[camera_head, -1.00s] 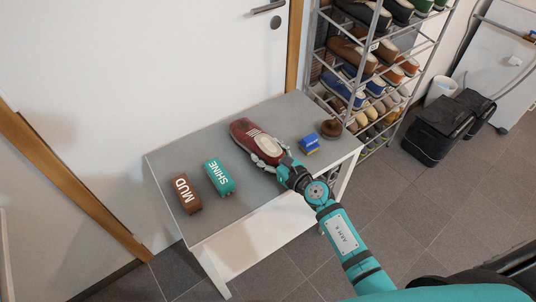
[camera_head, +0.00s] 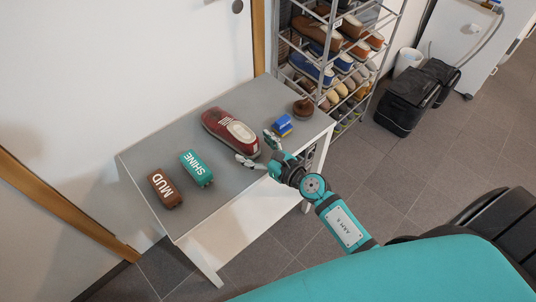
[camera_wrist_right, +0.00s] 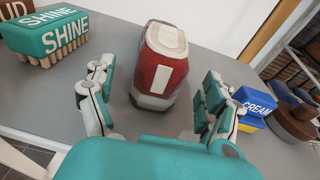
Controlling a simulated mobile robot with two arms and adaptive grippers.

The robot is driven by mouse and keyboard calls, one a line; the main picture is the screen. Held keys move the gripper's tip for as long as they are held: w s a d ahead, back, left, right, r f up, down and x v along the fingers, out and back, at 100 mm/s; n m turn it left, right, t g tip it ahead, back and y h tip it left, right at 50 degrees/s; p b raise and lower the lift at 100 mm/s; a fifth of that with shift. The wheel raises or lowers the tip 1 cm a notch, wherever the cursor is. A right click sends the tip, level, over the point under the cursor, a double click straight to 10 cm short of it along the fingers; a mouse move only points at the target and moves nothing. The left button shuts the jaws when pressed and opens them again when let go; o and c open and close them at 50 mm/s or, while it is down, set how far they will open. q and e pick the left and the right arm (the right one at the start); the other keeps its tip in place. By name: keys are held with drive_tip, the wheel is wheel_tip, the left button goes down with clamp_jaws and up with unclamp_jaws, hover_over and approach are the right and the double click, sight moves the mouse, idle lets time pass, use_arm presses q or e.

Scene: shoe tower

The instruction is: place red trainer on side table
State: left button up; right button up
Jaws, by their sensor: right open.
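The red trainer (camera_head: 229,132) lies on the grey top of the side table (camera_head: 139,158), near its middle. It is dark red with a pale tongue and sole. My right gripper (camera_head: 258,151) is open at the trainer's near end, apart from it. In the right wrist view the trainer (camera_wrist_right: 161,66) lies ahead, between and beyond the spread fingers of the gripper (camera_wrist_right: 155,105), touching neither. My left gripper is in neither view.
A brown MUD brush (camera_head: 164,189) and a teal SHINE brush (camera_head: 196,168) lie left of the trainer. A blue and yellow CREAM box (camera_head: 282,125) and a brown round item (camera_head: 303,107) sit right. A shoe rack (camera_head: 376,62) stands behind right.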

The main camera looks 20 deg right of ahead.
drive_tip(key=v, duration=0.6)
